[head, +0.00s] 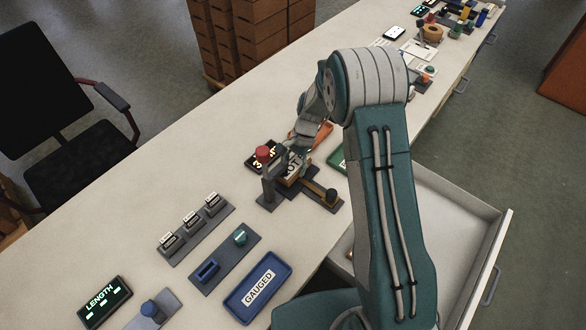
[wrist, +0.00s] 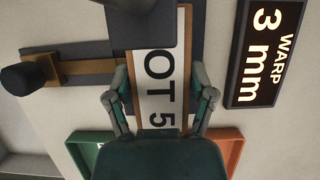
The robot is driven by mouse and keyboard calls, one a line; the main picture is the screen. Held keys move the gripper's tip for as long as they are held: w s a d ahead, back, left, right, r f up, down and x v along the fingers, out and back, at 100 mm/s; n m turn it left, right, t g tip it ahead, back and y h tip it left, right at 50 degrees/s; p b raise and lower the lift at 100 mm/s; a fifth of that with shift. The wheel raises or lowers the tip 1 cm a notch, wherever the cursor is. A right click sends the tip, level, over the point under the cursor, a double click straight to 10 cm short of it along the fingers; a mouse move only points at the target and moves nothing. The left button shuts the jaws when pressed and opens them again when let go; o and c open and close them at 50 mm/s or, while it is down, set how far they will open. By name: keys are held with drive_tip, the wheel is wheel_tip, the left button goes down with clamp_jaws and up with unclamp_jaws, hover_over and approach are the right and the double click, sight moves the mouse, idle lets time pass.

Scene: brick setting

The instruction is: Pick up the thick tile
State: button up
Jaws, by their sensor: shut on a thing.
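A tile (wrist: 150,88) with a white face, brown edges and the partly covered lettering "OT 5" lies in a dark gauge stand; in the head view a bit of it (head: 292,170) shows beneath my gripper. My gripper (wrist: 160,100) is shut on the tile, with one finger against each long side. In the head view my gripper (head: 296,151) is at the stand, partly hidden by its own links. The far end of the tile is hidden under the stand's dark block (wrist: 143,22). Its thickness cannot be judged from here.
A display (wrist: 268,55) reads "WARP 3 mm" beside the stand. A green tray (wrist: 82,148) and an orange tray (wrist: 233,145) flank my gripper. A blue "GAUGED" tray (head: 279,290), a "LENGTH" display (head: 104,302) and slotted holders (head: 196,229) are nearer. A drawer (head: 497,230) stands open.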

sight(301, 158)
drive_tip(key=w+d, duration=0.1)
drive_tip(key=w+d+r, duration=0.1)
drive_tip(key=shift+w+d, duration=0.25)
drive_tip(key=shift+w, duration=0.1)
wheel_tip(301, 158, up, 13)
drive_tip(key=shift+f, duration=0.15)
drive_tip(key=shift+s, duration=0.2)
